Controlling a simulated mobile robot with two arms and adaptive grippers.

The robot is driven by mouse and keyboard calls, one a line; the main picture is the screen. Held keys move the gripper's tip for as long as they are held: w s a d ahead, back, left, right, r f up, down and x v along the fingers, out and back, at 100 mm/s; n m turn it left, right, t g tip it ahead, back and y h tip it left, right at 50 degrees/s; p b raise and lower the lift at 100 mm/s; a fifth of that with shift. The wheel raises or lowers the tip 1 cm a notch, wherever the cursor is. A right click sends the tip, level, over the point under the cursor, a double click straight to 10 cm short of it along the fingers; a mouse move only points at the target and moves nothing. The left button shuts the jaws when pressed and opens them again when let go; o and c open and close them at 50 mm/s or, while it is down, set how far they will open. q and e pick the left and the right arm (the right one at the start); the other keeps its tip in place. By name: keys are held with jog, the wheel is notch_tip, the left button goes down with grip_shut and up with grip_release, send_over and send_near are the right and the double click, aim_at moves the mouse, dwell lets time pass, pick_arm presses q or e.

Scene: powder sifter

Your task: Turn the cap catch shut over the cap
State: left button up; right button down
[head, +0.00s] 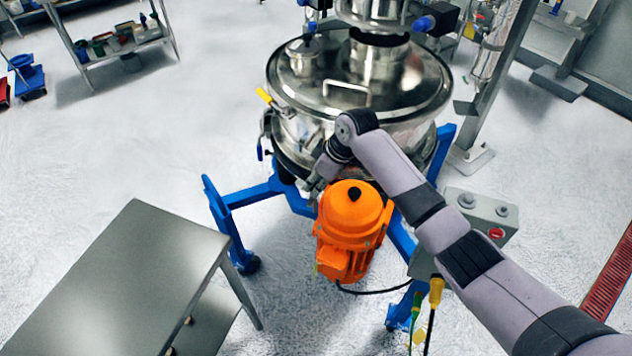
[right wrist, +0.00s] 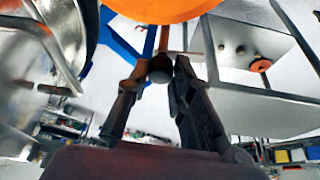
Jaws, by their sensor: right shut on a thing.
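My right gripper (head: 322,172) reaches down beside the steel sifter drum (head: 298,128), just above the orange motor (head: 350,222). I cannot make out the cap, or how far the catch is turned. My left gripper is not in view.
The blue frame (head: 229,207) carries the sifter. A control box (head: 480,217) with a red button stands to the right of the motor, with cables below it. A bare steel table (head: 110,275) is at the front left. The floor between table and shelf is clear.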

jog(key=shift+w+n+g+b, duration=0.1)
jog(key=shift+n+g+b, duration=0.4)
jog(key=shift+n, duration=0.6)
jog(key=shift+f+n+g+b, duration=0.15)
jog(key=shift+n+g+b, duration=0.15)
jog(key=shift+n+b, duration=0.5)
jog(key=n+g+b, duration=0.1)
jog(key=n+b, duration=0.3)
jog(key=n+g+b, duration=0.2)
jog(key=n+b, duration=0.2)
jog(key=b, duration=0.1)
jog(key=shift+w+n, duration=0.2)
jog(key=shift+n, duration=0.1)
jog(key=shift+n+h+b, duration=0.4)
jog(key=shift+n+b, duration=0.4)
jog(key=shift+b, duration=0.35)
jog(key=c, duration=1.4)
grip_release()
jog(key=shift+g, duration=0.3)
